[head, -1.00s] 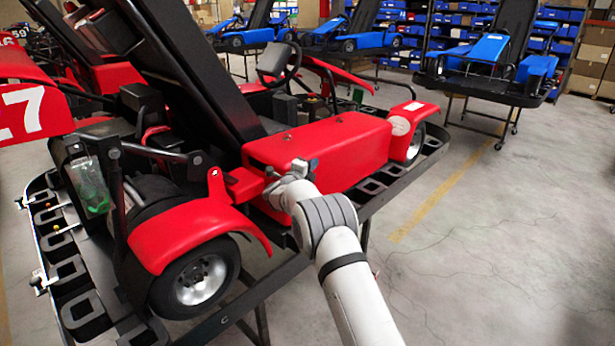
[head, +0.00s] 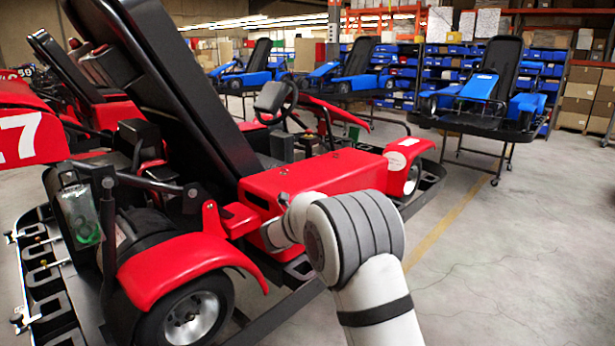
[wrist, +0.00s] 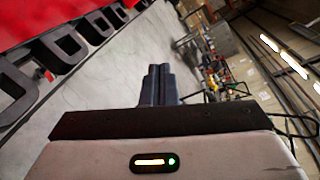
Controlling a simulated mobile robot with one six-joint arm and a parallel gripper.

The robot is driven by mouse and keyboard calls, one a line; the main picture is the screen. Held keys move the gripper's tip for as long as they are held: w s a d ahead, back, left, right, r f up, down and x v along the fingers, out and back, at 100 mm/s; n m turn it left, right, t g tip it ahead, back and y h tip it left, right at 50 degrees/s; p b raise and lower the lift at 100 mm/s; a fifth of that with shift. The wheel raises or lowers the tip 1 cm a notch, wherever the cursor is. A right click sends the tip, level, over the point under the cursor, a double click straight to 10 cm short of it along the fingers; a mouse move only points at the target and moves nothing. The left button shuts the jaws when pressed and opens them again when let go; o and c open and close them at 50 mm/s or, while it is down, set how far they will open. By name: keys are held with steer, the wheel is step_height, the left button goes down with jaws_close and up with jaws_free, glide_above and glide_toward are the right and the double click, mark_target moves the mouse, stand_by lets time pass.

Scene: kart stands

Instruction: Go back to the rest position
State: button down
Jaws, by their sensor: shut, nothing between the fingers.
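My gripper (wrist: 158,84) shows at the middle of the wrist view, with its two dark fingers together and nothing between them. In the head view my arm reaches up from the bottom right, and its bent joint hides most of the gripper. The arm is in front of the red side pod of the nearest kart (head: 320,176). In the wrist view the kart's red bodywork and black slotted bumper (wrist: 68,43) are at the upper left, apart from the fingers.
The red kart rests on a stand, its front wheel (head: 192,316) near the bottom. Blue karts (head: 485,88) stand on raised stands behind. Shelves with blue bins (head: 445,65) and cardboard boxes (head: 590,95) line the back. Open concrete floor (head: 520,250) lies to the right.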

steer(key=s+d+r+m+g+y, duration=0.1)
steer(key=s+d+m+g, duration=0.2)
steer(key=s+d+m, duration=0.35)
steer(key=s+d+r+m+g+y, duration=0.1)
steer(key=s+d+m+g, duration=0.15)
steer(key=s+m, duration=0.65)
steer(key=s+d+r+m+g+y, duration=0.1)
steer(key=s+d+m+g, duration=0.2)
steer(key=s+d+m, duration=0.5)
steer(key=s+a+f+m+y, duration=0.2)
steer(key=s+a+m+y, duration=0.1)
steer(key=s+m, duration=0.5)
steer(key=s+a+f+m+y, duration=0.2)
steer(key=s+a+m+y, duration=0.2)
steer(key=s+m, duration=0.4)
steer(key=s, duration=0.6)
steer(key=shift+a+y, duration=0.3)
steer(key=shift+a, duration=0.05)
steer(key=c, duration=2.1)
jaws_free()
steer(key=shift+g, duration=0.25)
